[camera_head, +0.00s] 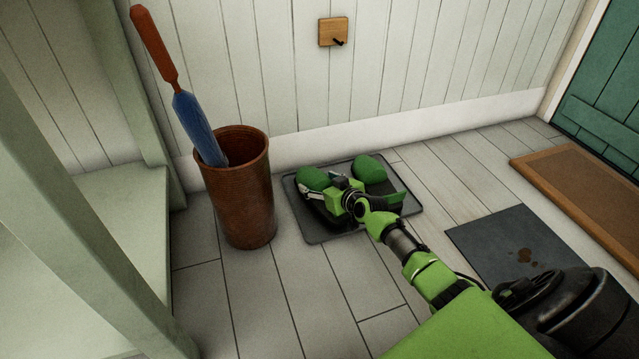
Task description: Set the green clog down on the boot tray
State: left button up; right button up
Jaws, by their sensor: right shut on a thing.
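A dark grey boot tray (318,237) lies on the floor by the back wall. Two green clogs with dark openings are over it: a left clog (313,178) and a right clog (370,168). My right gripper (325,189) reaches in from the lower right and is shut on the left clog, covering part of it. I cannot tell whether this clog touches the tray or hangs just above it. The right clog sits on the tray, partly hidden by my wrist. My left gripper is not in view.
A brown bin (241,195) holding a blue umbrella (198,125) with a red handle stands left of the tray. A dark mat (515,255) with brown stains and a brown doormat (585,190) lie to the right. A pale shelf frame (60,190) is at left.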

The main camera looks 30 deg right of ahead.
jog(key=shift+f, duration=0.5)
jog(key=o, duration=1.4)
jog(key=shift+f, duration=0.1)
jog(key=shift+s, duration=0.15)
jog(key=v, duration=1.1)
jog(key=shift+s+r, duration=0.25)
jog(key=shift+s, duration=0.05)
jog(key=shift+s, duration=0.15)
